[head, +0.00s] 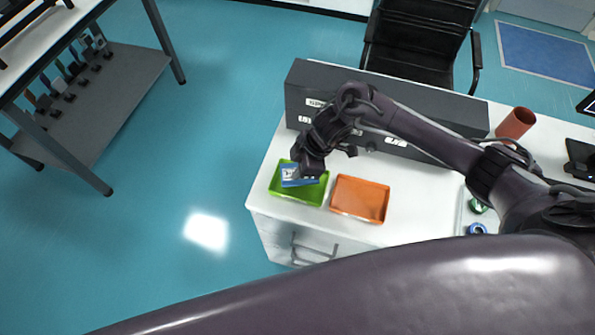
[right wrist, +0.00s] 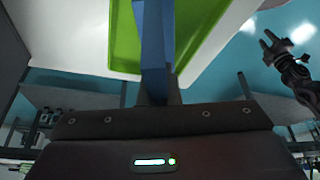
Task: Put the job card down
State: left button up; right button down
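The job card (head: 292,178), blue with a white printed part, is over the green tray (head: 313,196) on the white desk. My right gripper (head: 310,167) is at the card's upper right edge, above the tray. In the right wrist view the blue card (right wrist: 152,45) stands edge-on between the fingers (right wrist: 158,92), which are shut on it. The green tray also shows behind it (right wrist: 125,40). Whether the card touches the tray floor I cannot tell. My left gripper is outside the head view; in the right wrist view it (right wrist: 285,45) appears open and empty.
An orange tray (head: 360,199) lies just right of the green one. A long dark grey box unit (head: 300,90) with white labels stands behind both trays. A reddish cup (head: 515,123) stands at the right. A black chair (head: 420,45) is behind the desk.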

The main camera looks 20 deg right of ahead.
jog(key=shift+f, duration=0.9)
jog(key=shift+f, duration=0.15)
jog(key=c, duration=1.6)
grip_release()
jog(key=shift+c, duration=0.2)
jog(key=shift+r, duration=0.35)
jog(key=v, duration=1.1)
jog(key=shift+d+r, duration=0.15)
jog(key=shift+r, duration=0.15)
